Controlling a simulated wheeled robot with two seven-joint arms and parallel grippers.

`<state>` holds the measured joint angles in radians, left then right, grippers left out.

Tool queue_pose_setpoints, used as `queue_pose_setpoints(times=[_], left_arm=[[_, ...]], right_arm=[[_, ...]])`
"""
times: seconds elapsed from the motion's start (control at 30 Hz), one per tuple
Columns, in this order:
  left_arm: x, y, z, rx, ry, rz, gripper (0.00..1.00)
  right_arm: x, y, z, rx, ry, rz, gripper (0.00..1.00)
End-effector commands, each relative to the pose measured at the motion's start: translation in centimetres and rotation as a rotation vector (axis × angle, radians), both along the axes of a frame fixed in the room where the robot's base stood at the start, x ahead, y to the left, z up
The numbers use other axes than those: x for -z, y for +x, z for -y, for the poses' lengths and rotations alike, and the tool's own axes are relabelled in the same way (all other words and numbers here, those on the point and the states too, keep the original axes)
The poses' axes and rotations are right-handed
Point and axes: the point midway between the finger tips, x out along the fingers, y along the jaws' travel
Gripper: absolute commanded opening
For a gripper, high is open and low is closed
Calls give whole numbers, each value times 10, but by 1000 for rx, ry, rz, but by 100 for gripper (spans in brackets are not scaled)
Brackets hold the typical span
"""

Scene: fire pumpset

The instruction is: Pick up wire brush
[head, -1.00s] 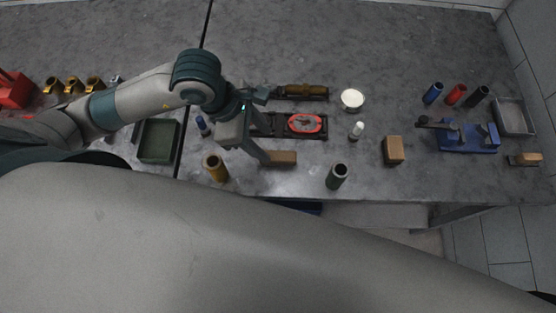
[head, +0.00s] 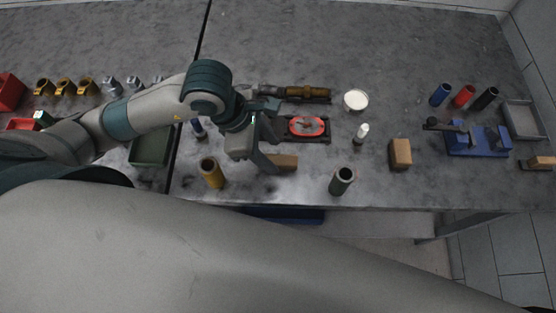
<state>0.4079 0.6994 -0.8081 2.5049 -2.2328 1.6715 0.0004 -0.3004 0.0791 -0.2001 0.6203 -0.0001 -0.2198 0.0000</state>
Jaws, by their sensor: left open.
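A brown wooden block-like piece (head: 285,162), which may be the wire brush, lies near the table's front edge. One finger of my left gripper (head: 272,142) covers its left end. The bristles are not visible, so I cannot tell for sure what it is. The left gripper is open, with its fingers spread above the table between this piece and a dark tray holding a red oval item (head: 306,126). I cannot tell whether a finger touches the wooden piece. My right gripper is not in view.
A brass-coloured cylinder (head: 211,173) and a dark cylinder (head: 342,181) stand near the front edge. A brown-and-dark long fitting (head: 306,94), a white round tub (head: 355,100), a small white-topped bottle (head: 361,132) and a tan block (head: 400,153) surround the gripper. A blue vise-like tool (head: 476,139) is farther right.

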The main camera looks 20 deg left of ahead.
Motion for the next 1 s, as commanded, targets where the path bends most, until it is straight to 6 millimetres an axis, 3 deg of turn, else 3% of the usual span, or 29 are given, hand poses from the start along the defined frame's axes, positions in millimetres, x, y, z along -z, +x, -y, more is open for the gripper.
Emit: queue_pose_setpoints(times=[0.27,0.5,1.0], left_arm=[[22,1,10,-2,0,-6,47],[45,4,18,0,0,-2,47],[47,4,18,0,0,0,47]], right_arm=[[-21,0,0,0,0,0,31],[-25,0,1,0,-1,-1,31],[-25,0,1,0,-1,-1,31]])
